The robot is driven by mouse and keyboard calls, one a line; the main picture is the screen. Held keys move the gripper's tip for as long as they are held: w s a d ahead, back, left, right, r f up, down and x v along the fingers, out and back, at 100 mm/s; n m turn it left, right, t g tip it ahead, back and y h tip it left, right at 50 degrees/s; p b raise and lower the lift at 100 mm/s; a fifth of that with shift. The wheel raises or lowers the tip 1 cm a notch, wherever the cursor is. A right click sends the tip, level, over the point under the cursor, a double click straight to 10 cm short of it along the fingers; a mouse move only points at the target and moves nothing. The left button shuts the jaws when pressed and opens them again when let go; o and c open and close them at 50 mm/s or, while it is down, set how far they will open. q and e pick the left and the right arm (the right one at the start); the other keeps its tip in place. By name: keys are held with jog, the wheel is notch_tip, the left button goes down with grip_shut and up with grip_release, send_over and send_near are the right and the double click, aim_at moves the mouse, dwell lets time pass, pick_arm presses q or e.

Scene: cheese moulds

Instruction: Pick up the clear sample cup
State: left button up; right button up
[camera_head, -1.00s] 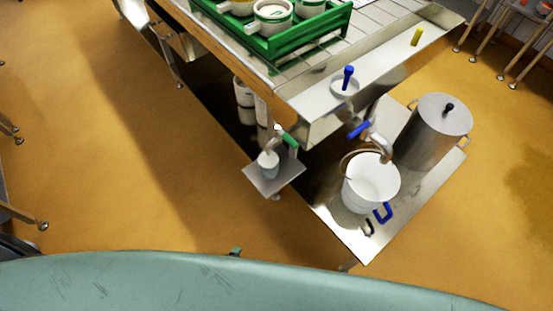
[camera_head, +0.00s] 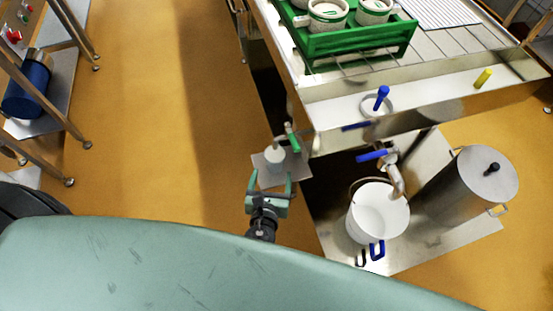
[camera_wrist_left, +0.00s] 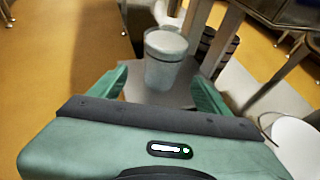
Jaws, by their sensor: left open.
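The clear sample cup (camera_head: 274,154) stands upright on a small metal shelf (camera_head: 262,175), under a small tap with a green handle (camera_head: 292,137). My left gripper (camera_head: 270,181) is in front of the cup, open and empty, its two green fingers pointing toward the shelf. In the left wrist view the cup (camera_wrist_left: 164,58) stands beyond and between the open fingertips (camera_wrist_left: 160,85), apart from them, with whitish contents or a frosted wall. The shelf (camera_wrist_left: 140,88) shows beneath it. My right gripper is not in view.
A white bucket (camera_head: 379,212) stands under a blue-handled tap (camera_head: 374,155) to the right, beside a lidded steel pot (camera_head: 470,185). The steel table (camera_head: 440,85) carries a green crate (camera_head: 350,44). Orange floor is free to the left.

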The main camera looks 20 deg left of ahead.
aim_at(274, 166)
pick_arm(q)
jog(key=shift+w, duration=0.45)
jog(key=x, duration=0.6)
jog(key=shift+w, duration=0.4)
grip_shut()
jog(key=shift+r, duration=0.1)
